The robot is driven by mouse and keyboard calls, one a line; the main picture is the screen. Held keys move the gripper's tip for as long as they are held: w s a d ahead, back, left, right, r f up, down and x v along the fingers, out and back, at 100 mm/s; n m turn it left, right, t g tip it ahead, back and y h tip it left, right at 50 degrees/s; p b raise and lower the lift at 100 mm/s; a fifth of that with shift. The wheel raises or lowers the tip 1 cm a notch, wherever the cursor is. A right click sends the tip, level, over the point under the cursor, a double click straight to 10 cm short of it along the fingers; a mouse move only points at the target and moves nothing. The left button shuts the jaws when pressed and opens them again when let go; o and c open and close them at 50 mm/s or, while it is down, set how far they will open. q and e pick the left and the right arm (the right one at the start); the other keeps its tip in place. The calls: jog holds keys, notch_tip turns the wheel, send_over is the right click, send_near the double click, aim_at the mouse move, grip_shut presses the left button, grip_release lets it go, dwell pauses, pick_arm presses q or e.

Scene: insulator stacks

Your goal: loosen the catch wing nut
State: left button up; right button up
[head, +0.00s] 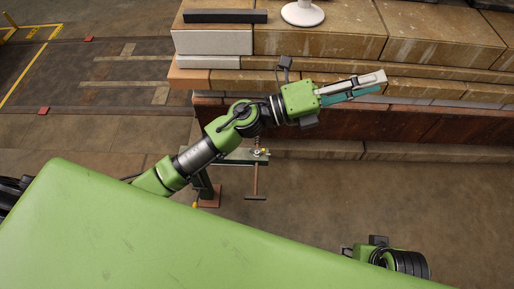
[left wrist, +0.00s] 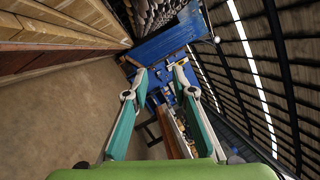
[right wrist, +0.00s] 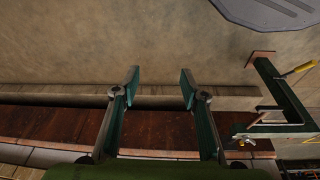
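A dark green stand (head: 237,157) with a bracket stands on the floor below the stacked blocks. A small brassy piece on it (head: 263,152), which looks like the wing nut, sits near the bracket's right end. The stand also shows at the right of the right wrist view (right wrist: 282,95), with the brassy nut (right wrist: 246,141) low on it. My left gripper (head: 381,83) is up and right of the stand, in front of the blocks. It is open and empty in the left wrist view (left wrist: 159,72). My right gripper (right wrist: 159,76) is open and empty, left of the stand in its view.
Large tan blocks (head: 330,48) on timber beams (head: 350,117) fill the upper right. A dark bar (head: 225,16) and a white round base (head: 302,14) lie on top. A T-handled rod (head: 256,182) hangs below the bracket. The floor at right (head: 400,190) is clear.

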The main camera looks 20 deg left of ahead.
pick_arm(q)
jog(key=s+d+f+m+g, duration=0.3)
jog(key=s+f+m+g, duration=0.1)
jog(key=m+g, duration=0.25)
jog(key=m+g+y+b, duration=0.25)
jog(key=m+y, duration=0.65)
jog(key=y, duration=1)
send_near(257, 149)
jog(key=shift+g, duration=0.3)
notch_tip(257, 149, down, 6)
jog(key=shift+w+a+r+b, duration=0.1)
jog(key=shift+w+b, duration=0.05)
jog(key=shift+b, duration=0.6)
notch_tip(257, 149, down, 2)
jog(key=shift+f, duration=0.2)
jog(key=shift+w+f, duration=0.1)
jog(key=shift+f, duration=0.15)
grip_shut()
pick_arm(e)
jog(key=shift+w+a+r+t, duration=0.2)
jog(key=shift+w+r+t, duration=0.3)
jog(key=shift+w, duration=0.1)
jog(key=shift+w+a+r+t, duration=0.2)
jog(key=shift+w+r+t, duration=0.25)
jog(key=shift+w, duration=0.15)
